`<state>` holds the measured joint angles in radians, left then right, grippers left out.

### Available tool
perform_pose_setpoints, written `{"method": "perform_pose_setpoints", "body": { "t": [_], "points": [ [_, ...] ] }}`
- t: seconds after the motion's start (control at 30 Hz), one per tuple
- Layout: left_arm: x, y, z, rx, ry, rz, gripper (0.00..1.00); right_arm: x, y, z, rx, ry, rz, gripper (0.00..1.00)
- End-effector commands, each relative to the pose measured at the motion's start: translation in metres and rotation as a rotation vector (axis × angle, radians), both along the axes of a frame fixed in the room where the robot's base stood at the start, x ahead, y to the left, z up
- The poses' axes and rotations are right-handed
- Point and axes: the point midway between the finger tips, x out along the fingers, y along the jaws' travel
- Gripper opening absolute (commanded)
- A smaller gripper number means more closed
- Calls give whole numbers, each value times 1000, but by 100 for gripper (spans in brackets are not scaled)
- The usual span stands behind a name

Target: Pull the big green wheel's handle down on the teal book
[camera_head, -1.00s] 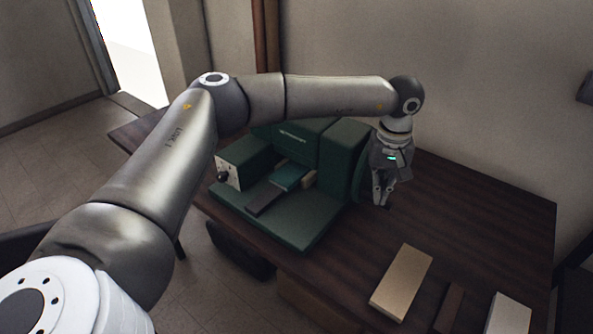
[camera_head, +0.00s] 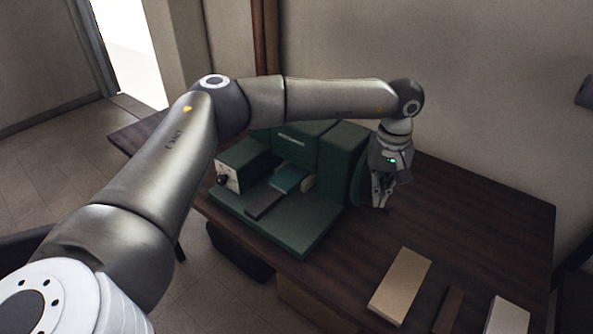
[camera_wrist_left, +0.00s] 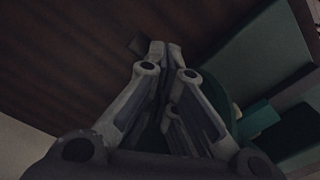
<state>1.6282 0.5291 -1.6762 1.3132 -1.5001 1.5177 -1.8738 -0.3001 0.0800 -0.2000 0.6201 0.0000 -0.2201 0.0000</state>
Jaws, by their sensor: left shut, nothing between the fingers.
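The teal book (camera_head: 289,179) lies on the bed of the green press (camera_head: 345,150) in the head view. The big green wheel (camera_head: 358,183) is on the press's right side, seen nearly edge-on and partly hidden by my left gripper. My left gripper (camera_head: 379,204) points down just right of the wheel, shut and empty. In the left wrist view its fingertips (camera_wrist_left: 165,48) are together, beside a small dark block (camera_wrist_left: 138,45) that may be the wheel's handle. I cannot tell whether they touch it. My right gripper is not in view.
The press stands on a dark wooden table (camera_head: 480,215). A dark strip (camera_head: 264,203) lies in front of the book. A tan block (camera_head: 400,285), a brown strip (camera_head: 448,309) and a pale block (camera_head: 508,315) lie at the front right. The table's right side is clear.

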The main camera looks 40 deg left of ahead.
Motion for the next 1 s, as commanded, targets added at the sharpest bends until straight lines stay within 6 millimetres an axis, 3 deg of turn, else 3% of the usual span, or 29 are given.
{"method": "perform_pose_setpoints", "body": {
  "t": [0.1, 0.53, 1.0],
  "points": [
    [1, 0, 21, -2, -5, 1, 0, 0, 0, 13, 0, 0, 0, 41],
    [1, 0, 75, -3, -7, 2, 0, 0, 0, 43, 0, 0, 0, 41],
    [1, 0, 105, -2, -8, 2, 0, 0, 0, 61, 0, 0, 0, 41]
  ]
}}
